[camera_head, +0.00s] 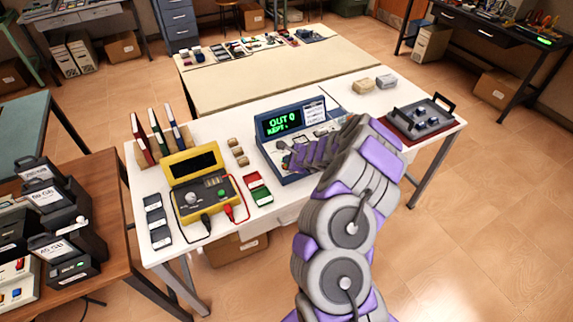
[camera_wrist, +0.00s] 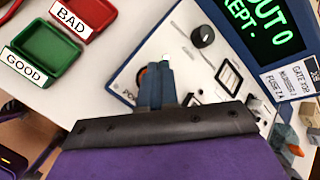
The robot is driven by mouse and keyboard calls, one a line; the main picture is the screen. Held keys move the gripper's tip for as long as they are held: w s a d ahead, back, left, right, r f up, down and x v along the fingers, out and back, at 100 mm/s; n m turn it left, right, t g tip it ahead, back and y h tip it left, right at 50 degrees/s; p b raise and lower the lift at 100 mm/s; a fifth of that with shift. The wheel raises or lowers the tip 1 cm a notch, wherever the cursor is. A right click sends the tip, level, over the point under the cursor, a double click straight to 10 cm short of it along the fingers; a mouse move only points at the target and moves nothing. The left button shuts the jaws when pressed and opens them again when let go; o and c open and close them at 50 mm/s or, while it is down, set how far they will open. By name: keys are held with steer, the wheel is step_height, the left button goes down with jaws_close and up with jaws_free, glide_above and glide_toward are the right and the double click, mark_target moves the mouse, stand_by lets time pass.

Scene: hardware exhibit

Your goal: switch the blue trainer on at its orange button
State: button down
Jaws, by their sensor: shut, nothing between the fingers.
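The blue trainer (camera_head: 291,105) stands on the white table, with its lit screen (camera_head: 279,122) reading "OUT 0" and "KEPT -" in green. Its pale panel (camera_wrist: 178,27) fills the middle of the wrist view, with a black knob (camera_wrist: 202,36). A bit of orange, apparently the button (camera_wrist: 140,76), shows just left of my fingertips and is partly hidden by them. My gripper (camera_wrist: 157,68) is shut and empty, its tips over the panel beside the orange. I cannot tell whether they touch it. In the head view my arm hides part of the panel.
A yellow meter (camera_head: 202,186) with red and black leads stands to the left. A green GOOD tray (camera_wrist: 45,54) and a red BAD tray (camera_wrist: 88,14) lie beside the trainer.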

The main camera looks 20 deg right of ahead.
step_height(320, 180, up, 6)
steer(key=p, duration=0.4)
stand_by(0.3)
stand_by(0.3)
